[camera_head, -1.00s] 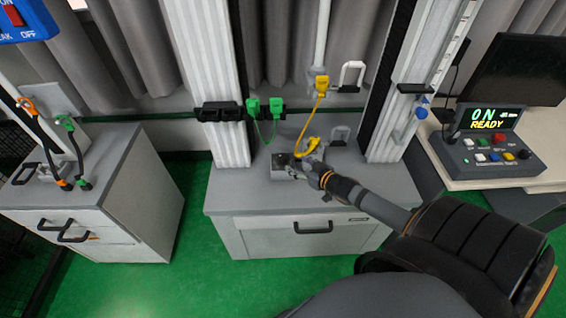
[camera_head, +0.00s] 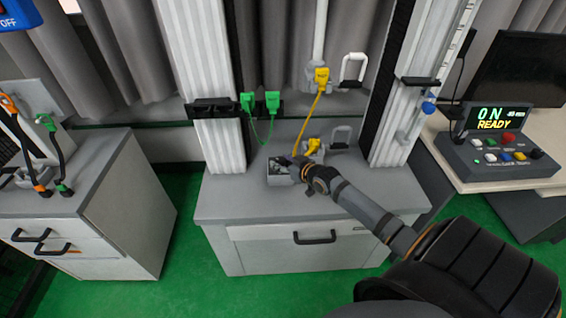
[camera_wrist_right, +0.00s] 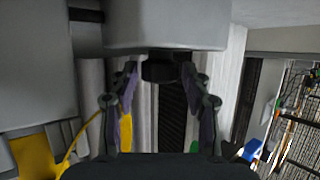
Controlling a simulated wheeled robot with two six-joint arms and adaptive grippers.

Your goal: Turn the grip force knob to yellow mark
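The grip force knob looks to be the black round knob (camera_wrist_right: 160,68) on a grey housing (camera_wrist_right: 165,30) in the right wrist view. In the head view a small grey box (camera_head: 279,175) sits on the cabinet top, and my right gripper (camera_head: 298,166) is at its right side, covering part of it. In the right wrist view the fingers of my right gripper (camera_wrist_right: 160,80) are apart, one on each side of the knob. Narrow gaps seem to show between fingertips and knob. No yellow mark on the knob can be made out. My left gripper is not in view.
A yellow cable (camera_head: 313,118) hangs just behind the right gripper, with green connectors (camera_head: 260,103) to its left. White columns flank the cabinet (camera_head: 300,245). A control console (camera_head: 497,150) reading "ON READY" stands at the right. Another cabinet (camera_head: 125,220) stands at the left.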

